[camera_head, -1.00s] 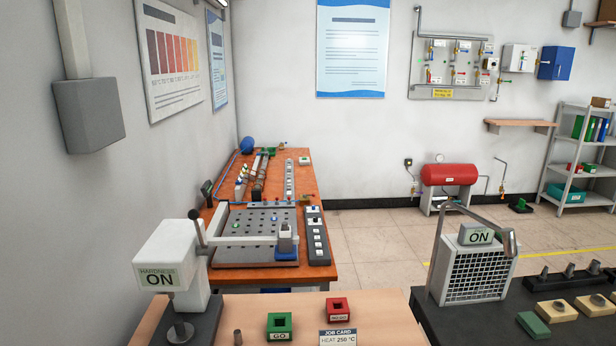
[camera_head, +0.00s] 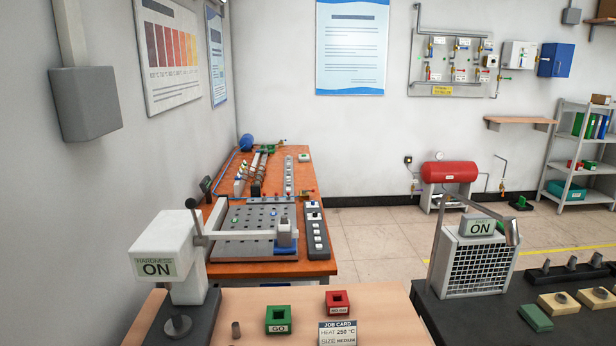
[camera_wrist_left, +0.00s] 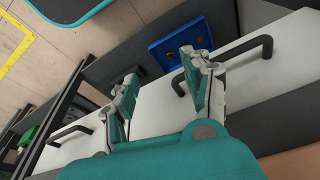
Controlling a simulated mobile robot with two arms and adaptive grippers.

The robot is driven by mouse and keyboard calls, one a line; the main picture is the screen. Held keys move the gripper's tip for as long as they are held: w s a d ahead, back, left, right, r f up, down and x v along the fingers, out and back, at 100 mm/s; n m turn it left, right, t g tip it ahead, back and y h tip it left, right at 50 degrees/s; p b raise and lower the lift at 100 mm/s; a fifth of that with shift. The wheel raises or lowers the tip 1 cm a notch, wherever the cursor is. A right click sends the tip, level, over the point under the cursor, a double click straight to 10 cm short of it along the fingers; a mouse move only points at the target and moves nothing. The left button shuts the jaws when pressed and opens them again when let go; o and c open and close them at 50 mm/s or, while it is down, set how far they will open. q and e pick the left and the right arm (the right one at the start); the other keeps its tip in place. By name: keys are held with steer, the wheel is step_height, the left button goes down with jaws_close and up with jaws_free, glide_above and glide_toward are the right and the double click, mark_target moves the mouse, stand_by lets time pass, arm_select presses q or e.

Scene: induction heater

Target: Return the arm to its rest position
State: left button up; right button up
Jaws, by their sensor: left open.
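My left gripper (camera_wrist_left: 160,88) shows in the left wrist view with its two fingers spread apart and nothing between them. It hangs over a white surface with dark bar handles (camera_wrist_left: 70,135). No arm or gripper of mine shows in the head view. My right gripper is in neither view.
In the head view, a hardness tester (camera_head: 170,258), a green GO block (camera_head: 278,318), a red block (camera_head: 337,301) and a job card (camera_head: 338,334) are on the near bench. A mesh-fronted unit (camera_head: 474,262) stands on the dark bench at right. Tiled floor (camera_head: 375,240) is clear between benches.

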arm_select(q)
steer(key=s+f+b, duration=0.1)
steer(key=s+f, duration=0.2)
steer(key=f, duration=0.3)
steer(key=s+a+f+g+b, duration=0.1)
steer(key=s+f, duration=0.1)
steer(key=f, duration=0.5)
steer(key=s+f+b, duration=0.1)
steer(key=s+f, duration=0.2)
steer(key=f, duration=0.3)
steer(key=s+a+f+b, duration=0.1)
steer(key=s+a+f, duration=0.1)
steer(key=s+f, duration=0.7)
steer(key=shift+s+a+g+b, duration=0.15)
steer(key=shift+s+g+b, duration=0.2)
steer(key=shift+s, duration=0.6)
steer(key=shift+f, duration=0.1)
